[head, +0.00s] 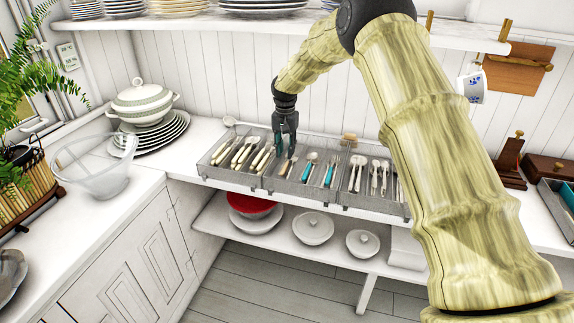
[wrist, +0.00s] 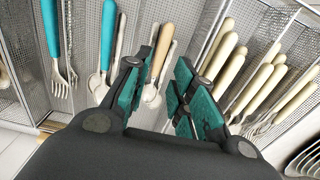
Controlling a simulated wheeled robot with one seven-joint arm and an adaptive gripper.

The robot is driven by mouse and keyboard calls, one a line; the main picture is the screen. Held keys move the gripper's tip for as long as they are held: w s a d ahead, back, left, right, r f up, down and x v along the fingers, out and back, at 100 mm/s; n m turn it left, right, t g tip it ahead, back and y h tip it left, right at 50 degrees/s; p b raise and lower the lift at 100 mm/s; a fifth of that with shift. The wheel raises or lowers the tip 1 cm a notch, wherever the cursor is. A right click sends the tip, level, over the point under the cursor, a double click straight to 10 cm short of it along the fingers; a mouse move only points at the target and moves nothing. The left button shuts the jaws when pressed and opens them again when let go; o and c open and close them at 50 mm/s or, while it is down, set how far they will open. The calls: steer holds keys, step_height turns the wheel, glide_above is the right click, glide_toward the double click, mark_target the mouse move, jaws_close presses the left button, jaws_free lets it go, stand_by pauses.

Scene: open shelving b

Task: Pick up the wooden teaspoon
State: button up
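The wooden teaspoon (wrist: 163,61), with a light wooden handle and a metal bowl, lies in a wire-mesh cutlery tray (head: 229,178). In the wrist view it shows between my gripper's fingers, beside another metal piece. My gripper (head: 286,148) points down over the tray in the head view. Its teal-padded fingers also show in the wrist view (wrist: 162,72), spread apart with a clear gap. The gripper is open, and I see nothing held. Its height above the teaspoon is hard to judge.
Turquoise-handled cutlery (wrist: 107,40) lies on one side of the teaspoon and several cream-handled pieces (wrist: 237,67) on the other, behind mesh dividers. A tureen on stacked plates (head: 146,107) and a clear bowl (head: 98,168) stand left. A plate shelf (head: 180,27) runs above.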

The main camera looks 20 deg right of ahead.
mark_target(285, 166)
steer(key=shift+f+p, duration=0.6)
steer(key=shift+f, duration=2.45)
jaws_close()
